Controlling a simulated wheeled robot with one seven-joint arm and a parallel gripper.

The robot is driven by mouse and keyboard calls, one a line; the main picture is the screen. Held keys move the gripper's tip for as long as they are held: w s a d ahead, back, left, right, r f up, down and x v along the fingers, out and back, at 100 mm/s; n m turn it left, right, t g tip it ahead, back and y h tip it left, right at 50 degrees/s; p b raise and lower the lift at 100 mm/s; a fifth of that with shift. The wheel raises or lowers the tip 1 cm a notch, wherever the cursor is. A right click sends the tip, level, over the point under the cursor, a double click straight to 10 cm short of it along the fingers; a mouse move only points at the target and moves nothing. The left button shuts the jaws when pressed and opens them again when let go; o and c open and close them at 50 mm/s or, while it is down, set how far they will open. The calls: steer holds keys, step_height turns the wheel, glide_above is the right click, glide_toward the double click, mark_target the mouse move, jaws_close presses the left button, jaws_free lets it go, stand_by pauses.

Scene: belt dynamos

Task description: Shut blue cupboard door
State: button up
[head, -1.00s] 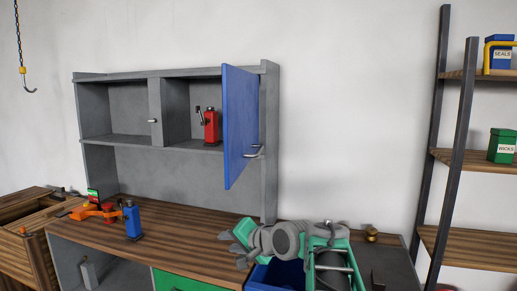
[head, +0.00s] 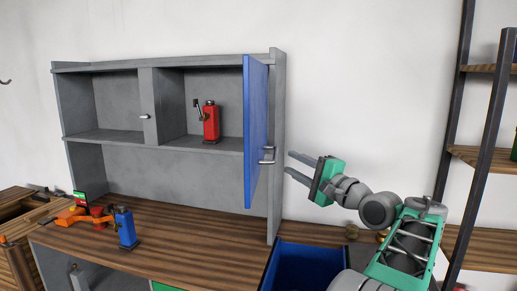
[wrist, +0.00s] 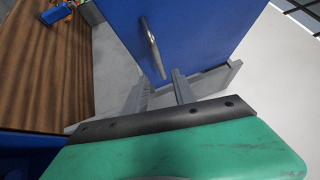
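The blue cupboard door (head: 256,130) stands swung open at the right end of the grey wall cupboard (head: 160,66). Its silvery bar handle (head: 268,156) is near the door's lower part. My gripper (head: 289,163) is open and empty, to the right of the door, with its two fingers pointing left at about the handle's height. In the wrist view the door (wrist: 200,35) fills the top, with the handle (wrist: 152,45) ahead of my open fingers (wrist: 160,80). I see no contact between fingers and handle.
A red bottle-like object (head: 211,124) stands inside the right compartment. A blue one (head: 126,228) and an orange tool (head: 82,216) are on the wooden worktop (head: 190,236). A blue bin (head: 300,260) is below my arm, and a shelf rack (head: 470,130) stands right.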

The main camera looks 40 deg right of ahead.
mark_target(275, 151)
steer(key=w, duration=0.2)
steer(key=w+p, duration=0.1)
steer(key=w, duration=0.2)
steer(key=w+r+p, duration=0.1)
steer(key=w, duration=0.1)
steer(key=shift+w+r, duration=0.1)
steer(key=shift+w, duration=0.55)
jaws_close()
stand_by(0.8)
